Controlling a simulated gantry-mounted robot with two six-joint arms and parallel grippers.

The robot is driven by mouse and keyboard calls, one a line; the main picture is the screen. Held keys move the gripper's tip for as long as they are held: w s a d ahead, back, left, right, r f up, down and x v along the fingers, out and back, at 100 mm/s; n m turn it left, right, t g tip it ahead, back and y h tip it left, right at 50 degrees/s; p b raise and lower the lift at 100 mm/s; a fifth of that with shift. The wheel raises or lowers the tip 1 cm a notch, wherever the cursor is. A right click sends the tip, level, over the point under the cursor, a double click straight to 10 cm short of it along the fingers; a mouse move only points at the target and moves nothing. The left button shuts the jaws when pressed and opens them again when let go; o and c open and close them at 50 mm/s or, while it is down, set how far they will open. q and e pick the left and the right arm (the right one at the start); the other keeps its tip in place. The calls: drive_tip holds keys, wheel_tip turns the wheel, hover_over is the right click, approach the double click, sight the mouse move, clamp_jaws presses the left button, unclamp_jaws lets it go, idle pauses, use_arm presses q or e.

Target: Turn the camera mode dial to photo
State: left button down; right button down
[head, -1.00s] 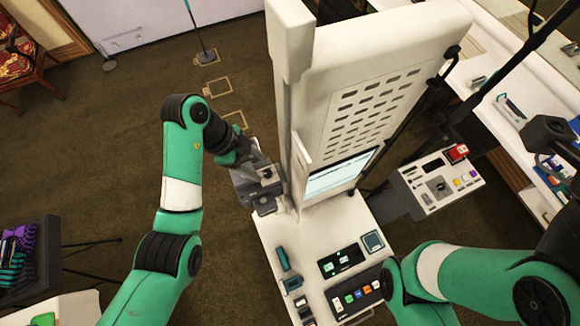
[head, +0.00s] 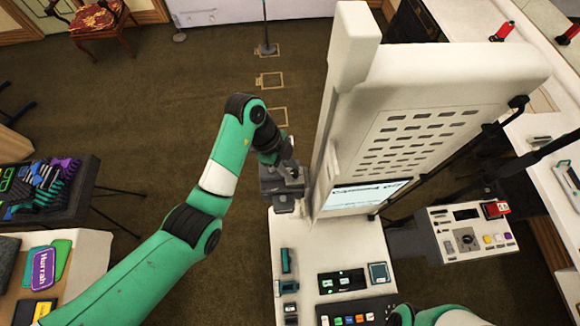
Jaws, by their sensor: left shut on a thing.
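My right gripper is not in view; only part of my right arm shows at the bottom edge.
The white counter (head: 308,240) carries a teal-edged square device, a black panel and a strip of coloured buttons (head: 356,318). A control box (head: 440,249) with a knob stands at the right. A tray of dark and purple items (head: 45,188) is at the left.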

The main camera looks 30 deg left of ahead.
use_arm(q)
drive_tip(key=shift+m, duration=0.3)
drive_tip(key=m, duration=0.1)
drive_tip(key=m+g, duration=0.1)
drive_tip(key=m, duration=0.1)
drive_tip(key=shift+w+g, duration=0.25)
drive_tip(key=shift+g, duration=0.05)
drive_tip(key=shift+w+d+f+m+g+b, duration=0.1)
drive_tip(key=shift+m+g+b, duration=0.35)
drive_tip(key=shift+m, duration=0.65)
drive_tip(key=m+b, duration=0.2)
drive_tip(key=b, duration=0.2)
drive_tip(key=m+g+y+b, duration=0.1)
drive_tip(key=m+b, duration=0.1)
drive_tip(key=b, duration=0.2)
drive_tip(key=shift+w+d+f, duration=0.1)
drive_tip(key=shift+w+f, duration=0.1)
drive_tip(key=shift+r+m+b, duration=0.25)
drive_tip(key=shift+m+b, duration=0.05)
drive_tip(key=shift+b, duration=0.4)
drive_tip(key=shift+r+g, duration=0.1)
drive_tip(key=shift+g, duration=0.15)
drive_tip(key=c, duration=0.6)
unclamp_jaws()
